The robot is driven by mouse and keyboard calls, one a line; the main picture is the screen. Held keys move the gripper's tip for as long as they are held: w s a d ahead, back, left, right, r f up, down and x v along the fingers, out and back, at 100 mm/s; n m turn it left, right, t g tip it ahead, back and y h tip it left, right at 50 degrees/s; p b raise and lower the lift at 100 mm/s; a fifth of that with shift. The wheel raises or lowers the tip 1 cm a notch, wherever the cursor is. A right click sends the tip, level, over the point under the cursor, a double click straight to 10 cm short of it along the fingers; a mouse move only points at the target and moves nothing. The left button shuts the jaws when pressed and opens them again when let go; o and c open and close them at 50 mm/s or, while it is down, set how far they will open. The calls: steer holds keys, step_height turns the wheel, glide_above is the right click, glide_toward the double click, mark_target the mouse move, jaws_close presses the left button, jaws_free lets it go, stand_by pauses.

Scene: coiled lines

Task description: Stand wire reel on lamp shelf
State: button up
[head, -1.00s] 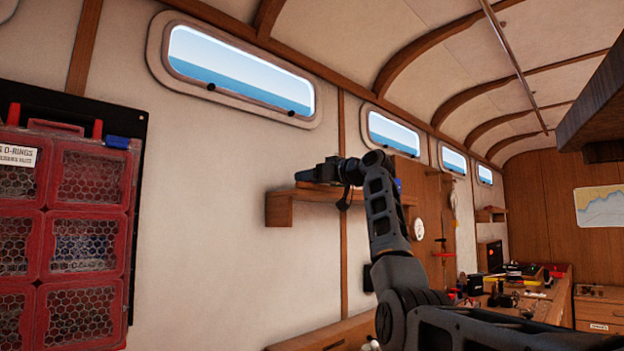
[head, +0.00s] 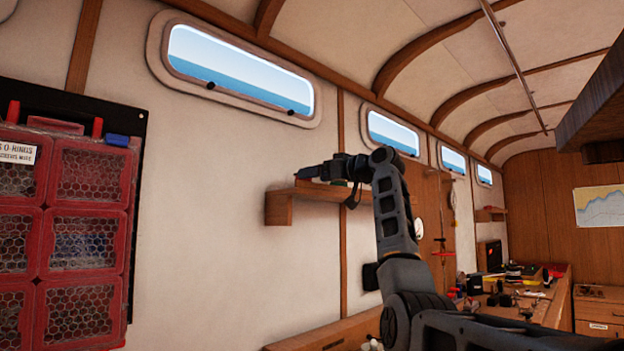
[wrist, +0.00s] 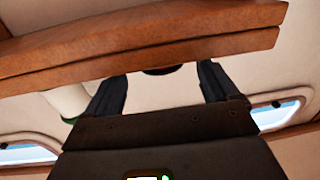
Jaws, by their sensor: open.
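The wooden lamp shelf (head: 279,208) is fixed to the left wall in the head view. Its plank edge (wrist: 150,52) crosses the top of the wrist view. My gripper (head: 306,172) is just above the shelf top in the head view, small and dark. In the wrist view my gripper (wrist: 163,76) has its two dark fingers spread wide apart. A dark rounded thing (wrist: 161,70) shows between the fingertips, mostly hidden by the plank; I cannot tell whether it is the wire reel. A cream rounded thing (wrist: 66,100) with a green edge lies beside the left finger.
A red organiser rack (head: 70,220) hangs on the wall at the left. A cluttered workbench (head: 550,310) stands at the right rear. A dark overhead ledge (head: 600,105) juts in at upper right.

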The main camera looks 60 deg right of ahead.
steer(key=s+a+b, duration=0.1)
steer(key=s, duration=0.8)
steer(key=shift+s+a, duration=0.15)
steer(key=shift+a, duration=0.15)
